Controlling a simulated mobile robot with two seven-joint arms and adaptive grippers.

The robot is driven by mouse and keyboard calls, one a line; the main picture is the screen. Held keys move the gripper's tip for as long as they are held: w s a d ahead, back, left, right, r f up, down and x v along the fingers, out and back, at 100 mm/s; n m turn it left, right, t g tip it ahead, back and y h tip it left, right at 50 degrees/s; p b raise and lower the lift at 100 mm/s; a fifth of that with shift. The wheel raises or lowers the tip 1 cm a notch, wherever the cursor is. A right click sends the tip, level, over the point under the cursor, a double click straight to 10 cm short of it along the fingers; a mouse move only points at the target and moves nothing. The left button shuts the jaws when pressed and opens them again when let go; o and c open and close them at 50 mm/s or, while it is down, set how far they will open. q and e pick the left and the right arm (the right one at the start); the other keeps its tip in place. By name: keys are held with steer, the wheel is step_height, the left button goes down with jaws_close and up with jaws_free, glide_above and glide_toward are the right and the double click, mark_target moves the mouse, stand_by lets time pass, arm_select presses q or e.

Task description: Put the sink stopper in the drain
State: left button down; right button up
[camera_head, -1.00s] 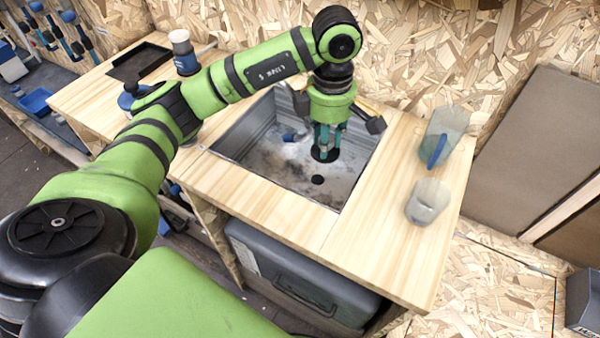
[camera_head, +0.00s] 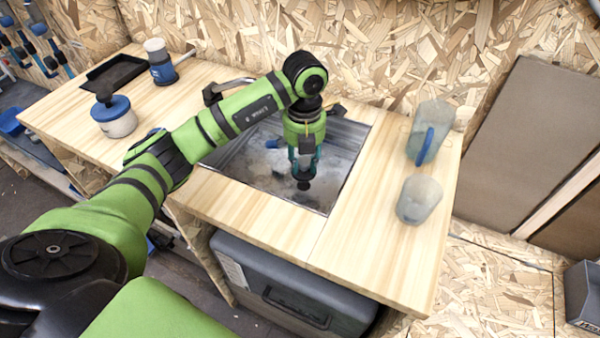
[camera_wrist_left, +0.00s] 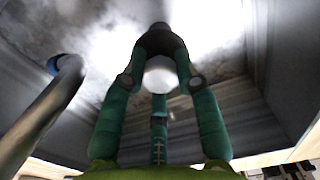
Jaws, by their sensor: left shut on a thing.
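My left gripper (camera_head: 304,165) points down into the metal sink (camera_head: 334,172) and is shut on the dark sink stopper (camera_head: 305,175). In the left wrist view, the gripper's teal fingers (camera_wrist_left: 160,60) close around the dark stopper (camera_wrist_left: 160,39). The drain is a dark spot (camera_head: 303,186) in the basin floor just below the stopper. The two nearly overlap in the head view, so I cannot tell whether the stopper touches or sits in the drain. My right gripper is not in view.
A faucet tube (camera_wrist_left: 45,112) with a blue tip reaches into the basin beside the gripper. A clear jug (camera_head: 430,130) and a clear cup (camera_head: 418,199) stand right of the sink. A blue-lidded jar (camera_head: 114,120), black tray (camera_head: 114,73) and white-and-blue container (camera_head: 160,62) stand at left.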

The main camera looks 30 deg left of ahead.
mark_target(304, 172)
arm_select(q)
steer(key=shift+f, duration=2.55)
steer(key=c, duration=0.9)
jaws_free()
step_height(304, 172, up, 12)
steer(key=shift+r, duration=0.2)
